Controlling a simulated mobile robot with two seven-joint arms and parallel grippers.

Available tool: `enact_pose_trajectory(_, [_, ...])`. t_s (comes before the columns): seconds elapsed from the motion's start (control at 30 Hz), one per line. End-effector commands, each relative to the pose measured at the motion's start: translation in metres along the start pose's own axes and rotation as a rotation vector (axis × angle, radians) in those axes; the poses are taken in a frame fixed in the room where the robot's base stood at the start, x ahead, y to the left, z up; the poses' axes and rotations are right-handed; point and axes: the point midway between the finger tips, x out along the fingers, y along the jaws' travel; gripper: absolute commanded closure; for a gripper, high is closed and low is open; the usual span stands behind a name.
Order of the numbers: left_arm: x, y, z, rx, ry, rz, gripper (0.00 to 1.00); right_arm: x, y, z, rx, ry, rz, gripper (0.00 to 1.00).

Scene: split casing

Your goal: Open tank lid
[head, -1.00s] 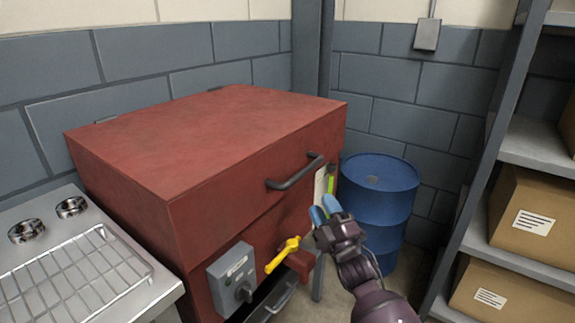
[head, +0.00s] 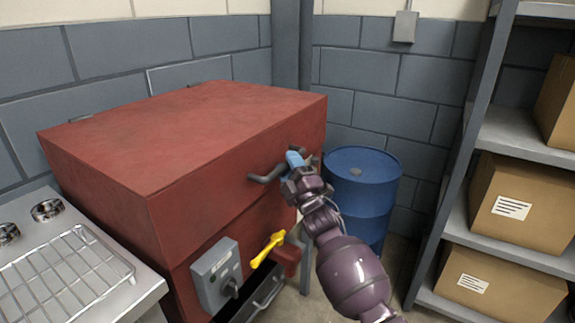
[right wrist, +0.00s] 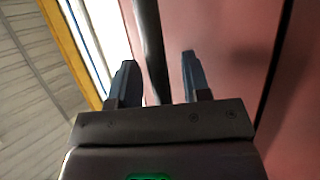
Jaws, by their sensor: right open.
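The red tank's lid (head: 185,130) lies closed on the red body (head: 185,240). A dark bar handle (head: 265,178) is on the lid's front face. My right gripper (head: 295,158) is at the right end of this handle and covers part of it. In the right wrist view the gripper (right wrist: 157,82) has its two fingers apart, with the dark handle bar (right wrist: 151,45) showing between them, against the red face. Whether a finger touches the bar cannot be told. My left gripper is not in view.
A yellow lever (head: 267,248) and a grey switch box (head: 215,275) are on the tank's front, below the lid. A blue barrel (head: 365,190) stands behind my right arm. A shelf with boxes (head: 515,205) is at right. A wire rack (head: 65,280) lies on the left counter.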

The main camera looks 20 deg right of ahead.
Motion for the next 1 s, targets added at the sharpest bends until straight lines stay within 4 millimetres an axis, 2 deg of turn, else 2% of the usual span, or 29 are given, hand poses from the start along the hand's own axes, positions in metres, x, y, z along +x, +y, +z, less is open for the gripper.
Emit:
enact_pose_trajectory(0.37, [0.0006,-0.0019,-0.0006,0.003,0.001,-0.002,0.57,0.0045,0.0002,0.0001,0.0,-0.001,0.0,0.56])
enact_pose_trajectory(0.63, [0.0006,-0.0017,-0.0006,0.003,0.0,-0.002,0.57,0.0043,0.0001,0.0,0.0,0.0,0.0,0.98])
enact_pose_trajectory(0.67, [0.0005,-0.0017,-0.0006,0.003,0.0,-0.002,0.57,0.0043,0.0001,-0.0001,0.0,0.0,0.0,1.0])
enact_pose_trajectory(1.0, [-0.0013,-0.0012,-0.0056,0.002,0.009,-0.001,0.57,0.0071,0.0061,-0.0013,-0.004,0.001,-0.004,1.0])
